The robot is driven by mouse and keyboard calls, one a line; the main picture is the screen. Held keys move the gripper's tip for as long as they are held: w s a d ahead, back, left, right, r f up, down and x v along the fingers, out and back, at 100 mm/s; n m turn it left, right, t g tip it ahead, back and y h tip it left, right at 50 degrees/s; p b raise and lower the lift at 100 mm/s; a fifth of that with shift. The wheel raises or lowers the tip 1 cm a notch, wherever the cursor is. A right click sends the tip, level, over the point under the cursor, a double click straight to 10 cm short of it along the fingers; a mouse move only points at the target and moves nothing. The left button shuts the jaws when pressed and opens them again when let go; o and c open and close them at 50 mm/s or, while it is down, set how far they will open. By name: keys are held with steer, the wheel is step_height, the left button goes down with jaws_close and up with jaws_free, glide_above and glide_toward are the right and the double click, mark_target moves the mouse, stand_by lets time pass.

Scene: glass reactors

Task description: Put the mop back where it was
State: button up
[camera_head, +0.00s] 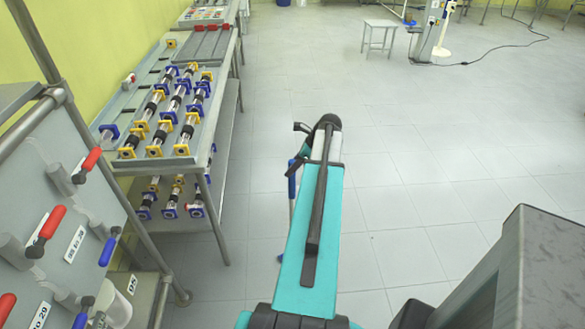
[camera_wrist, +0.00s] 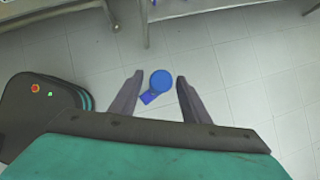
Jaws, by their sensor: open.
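The mop shows as a thin blue pole (camera_head: 292,190) just left of my arm in the head view, roughly upright, with a blue foot (camera_head: 287,251) at the floor; my arm hides part of it. In the wrist view a round blue end (camera_wrist: 161,80) and a small blue flat piece (camera_wrist: 149,98) lie between my fingers, seen from above. My gripper (camera_head: 300,135) is at the far end of my arm. In the wrist view my gripper (camera_wrist: 158,76) is open, one finger on each side of the blue end, with gaps.
A metal rack (camera_head: 215,190) with rows of glass tubes stands at the left. A panel with red and blue valve handles (camera_head: 70,215) is nearer, at the left. Tiled floor (camera_head: 420,150) is clear ahead and right. A white stool (camera_head: 380,24) stands far back.

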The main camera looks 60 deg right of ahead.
steer(key=b+v, duration=0.2)
steer(key=v, duration=0.9)
steer(key=shift+r, duration=0.2)
steer(key=shift+s, duration=0.15)
stand_by(0.5)
